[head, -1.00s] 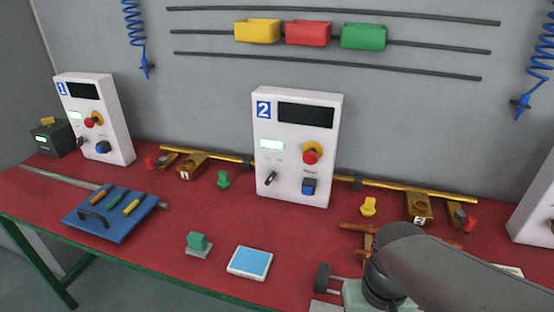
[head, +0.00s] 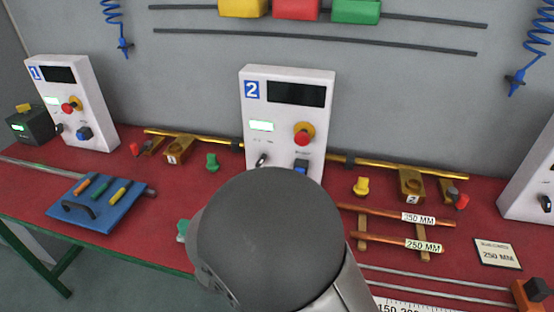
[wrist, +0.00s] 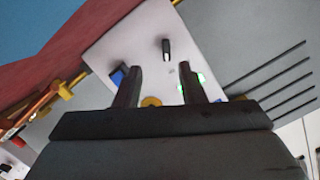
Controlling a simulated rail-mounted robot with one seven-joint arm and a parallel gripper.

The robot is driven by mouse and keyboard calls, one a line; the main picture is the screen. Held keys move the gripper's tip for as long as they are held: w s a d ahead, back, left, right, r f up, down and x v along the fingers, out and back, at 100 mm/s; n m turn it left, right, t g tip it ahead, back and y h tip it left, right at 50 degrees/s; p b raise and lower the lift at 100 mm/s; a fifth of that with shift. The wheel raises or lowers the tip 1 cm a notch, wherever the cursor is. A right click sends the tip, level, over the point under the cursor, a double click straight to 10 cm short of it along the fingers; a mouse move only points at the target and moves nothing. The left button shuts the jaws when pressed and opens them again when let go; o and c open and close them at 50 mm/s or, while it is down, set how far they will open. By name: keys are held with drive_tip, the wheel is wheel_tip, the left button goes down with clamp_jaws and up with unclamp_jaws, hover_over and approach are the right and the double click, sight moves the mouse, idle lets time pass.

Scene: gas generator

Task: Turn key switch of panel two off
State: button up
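Panel two (head: 285,85) is a white upright box with a blue "2" label, a dark display, a lit green screen, a red knob on a yellow ring and a blue switch. Its key switch (head: 262,160) is a small dark handle at the lower left, just above my arm in the head view. In the wrist view the panel (wrist: 145,40) appears rotated, and the key switch (wrist: 166,49) shows beyond the fingertips. My gripper (wrist: 160,72) is open and empty, with its fingers pointing at the panel and apart from the key switch. The head view hides my gripper behind my arm.
Panel one (head: 72,105) stands at the left and another white panel at the right edge. A brass pipe (head: 400,171) runs behind panel two. A blue tool tray (head: 95,212) and copper pipes (head: 390,212) lie on the red table. A yellow valve (head: 361,187) stands right of panel two.

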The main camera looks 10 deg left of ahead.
drive_tip(key=w+t+h+p, duration=0.1)
drive_tip(key=w+p, duration=0.2)
drive_tip(key=w, duration=1.2)
drive_tip(key=shift+w+a+r+m+t+h, duration=0.2)
drive_tip(key=shift+r+m+t+h, duration=0.1)
drive_tip(key=shift+m+t, duration=0.1)
clamp_jaws()
